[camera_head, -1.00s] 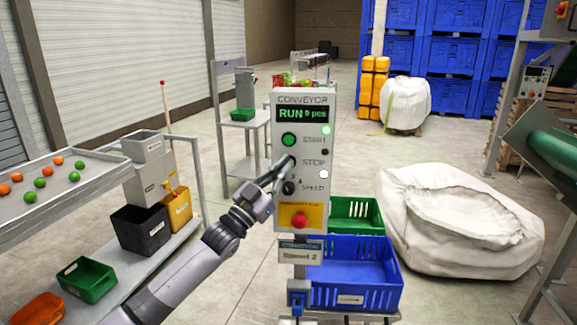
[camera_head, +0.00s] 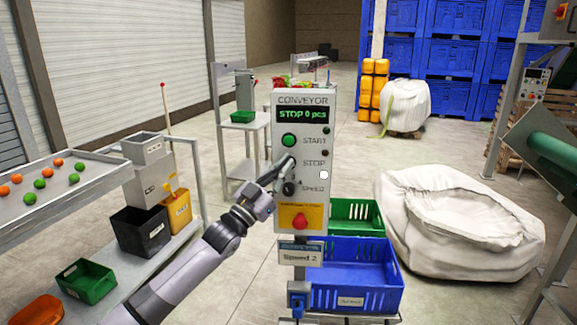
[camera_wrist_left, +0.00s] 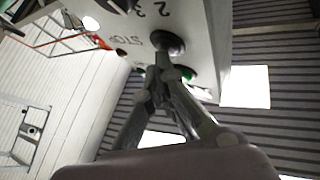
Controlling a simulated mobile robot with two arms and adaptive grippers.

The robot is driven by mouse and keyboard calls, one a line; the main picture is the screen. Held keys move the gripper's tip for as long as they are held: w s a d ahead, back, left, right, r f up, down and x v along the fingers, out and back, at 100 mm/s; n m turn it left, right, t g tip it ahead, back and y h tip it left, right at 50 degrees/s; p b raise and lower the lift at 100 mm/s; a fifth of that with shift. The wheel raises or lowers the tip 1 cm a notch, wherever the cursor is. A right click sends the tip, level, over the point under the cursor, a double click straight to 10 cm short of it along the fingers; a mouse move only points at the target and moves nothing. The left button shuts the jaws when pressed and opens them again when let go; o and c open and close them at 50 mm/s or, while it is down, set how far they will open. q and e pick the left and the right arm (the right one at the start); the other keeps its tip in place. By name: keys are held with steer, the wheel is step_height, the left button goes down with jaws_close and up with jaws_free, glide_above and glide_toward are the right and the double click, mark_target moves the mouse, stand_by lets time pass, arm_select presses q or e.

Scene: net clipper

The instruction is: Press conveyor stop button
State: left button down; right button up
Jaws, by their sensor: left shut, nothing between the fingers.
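The conveyor control box (camera_head: 315,205) stands upright in the head view. Its display (camera_head: 303,114) reads "STOP 0 pcs". A green START button (camera_head: 289,140) is near the top, with the STOP label (camera_head: 314,163) below it. My left gripper (camera_head: 287,161) is shut and empty, its fingertips at the STOP row, hiding the stop button in the head view. In the left wrist view the dark stop button (camera_wrist_left: 168,42) is right at the fingertips (camera_wrist_left: 160,70); whether they touch is unclear. My right gripper is not in view.
Below START and STOP are a black speed knob (camera_head: 289,188) and a red emergency button (camera_head: 300,221) on yellow. A blue crate (camera_head: 352,272) and a green crate (camera_head: 357,214) stand behind the box. A white sack (camera_head: 455,220) is to the right, a cart with bins to the left.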

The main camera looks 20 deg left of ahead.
arm_select(q)
steer(key=shift+s, duration=0.1)
stand_by(0.4)
steer(key=shift+s+d+p, duration=0.15)
steer(key=shift+s+p, duration=0.4)
steer(key=shift+s, duration=0.15)
steer(key=s+p, duration=0.1)
steer(key=s, duration=0.1)
steer(key=s+d+p, duration=0.1)
steer(key=s+p, duration=0.1)
steer(key=s, duration=0.1)
steer(key=shift+w, duration=0.1)
stand_by(0.5)
